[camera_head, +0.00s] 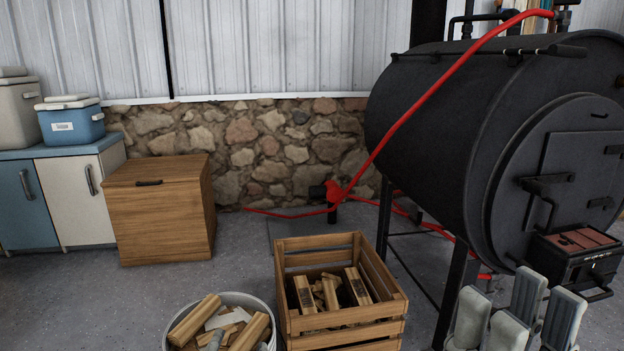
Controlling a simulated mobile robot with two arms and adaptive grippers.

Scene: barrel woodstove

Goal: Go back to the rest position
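My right gripper (517,305) shows at the bottom right, its grey padded fingers pointing up and spread apart, with nothing between them. It appears in front of the lower part of the black barrel woodstove (470,140). Its wrist and arm are cut off by the lower edge.
A wooden crate (345,318) with split logs stands at bottom centre, beside a white bucket (272,303) of wood. A wooden chest (160,215) and cabinets (72,200) stand left. A red hose (430,95) crosses the stove. Grey floor (235,265) is clear between chest and crate.

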